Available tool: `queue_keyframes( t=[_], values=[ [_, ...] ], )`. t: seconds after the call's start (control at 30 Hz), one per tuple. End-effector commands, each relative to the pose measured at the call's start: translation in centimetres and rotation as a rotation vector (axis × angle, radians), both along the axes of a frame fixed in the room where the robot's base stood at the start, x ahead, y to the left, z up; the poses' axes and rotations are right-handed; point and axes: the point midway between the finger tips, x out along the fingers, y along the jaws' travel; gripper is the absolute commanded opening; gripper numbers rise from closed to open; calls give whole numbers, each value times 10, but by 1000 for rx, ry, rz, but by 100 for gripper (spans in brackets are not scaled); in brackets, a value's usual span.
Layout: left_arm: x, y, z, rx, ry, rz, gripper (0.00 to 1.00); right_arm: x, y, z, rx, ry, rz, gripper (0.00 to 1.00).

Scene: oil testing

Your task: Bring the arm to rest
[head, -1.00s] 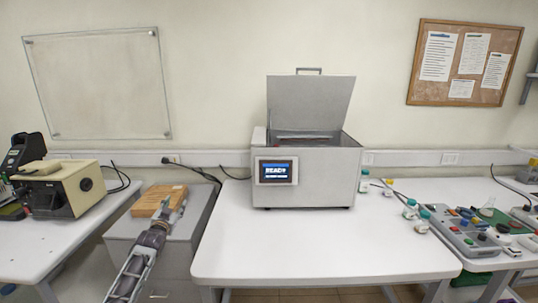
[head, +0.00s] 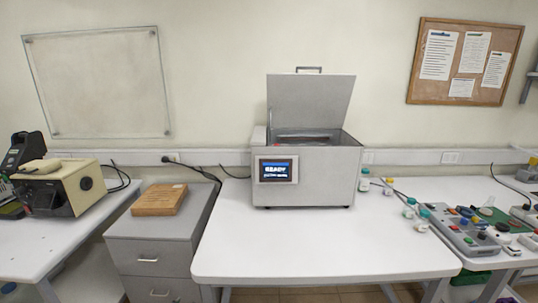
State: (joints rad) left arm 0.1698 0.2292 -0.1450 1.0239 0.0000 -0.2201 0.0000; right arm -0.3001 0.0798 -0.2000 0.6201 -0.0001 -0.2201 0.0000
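Neither of my grippers is in the head view now, and no part of my arms shows. A grey box-shaped testing machine (head: 325,185) stands on the white table (head: 320,250) with its lid (head: 310,102) raised. Its screen (head: 275,170) is lit and seems to read "READY". The inside of the machine is mostly hidden by its front wall.
A wooden block (head: 160,201) lies on the grey drawer cabinet (head: 150,230) at left. A beige instrument (head: 65,188) stands on the left table. Small bottles (head: 410,213) and a button panel (head: 470,232) are at right. The front of the middle table is clear.

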Motion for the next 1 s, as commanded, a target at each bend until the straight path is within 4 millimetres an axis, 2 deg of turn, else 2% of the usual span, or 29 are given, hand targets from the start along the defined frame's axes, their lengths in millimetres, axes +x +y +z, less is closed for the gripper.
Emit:
queue_keyframes(
  t=[0.03, 0.1, 0.27, 0.5, 0.77, 1.0],
  values=[
    [-16, -3, -20, -4, 32, 1, 49, 0, 0, 0, 0, 0, 0, 40],
    [-37, -6, -42, -8, 72, 1, 49, 0, 0, 0, 0, 0, 0, 40],
    [-86, -14, -92, -18, 162, 4, 49, 0, 0, 0, 0, 0, 0, 40],
    [-168, -27, -158, -30, 296, 7, 49, 0, 0, 0, 0, 0, 0, 40],
    [-264, -41, -217, -43, 439, 9, 49, 0, 0, 0, 0, 0, 0, 40],
    [-360, -55, -260, -55, 572, 11, 49, 0, 0, 0, 0, 0, 0, 40]
  ],
)
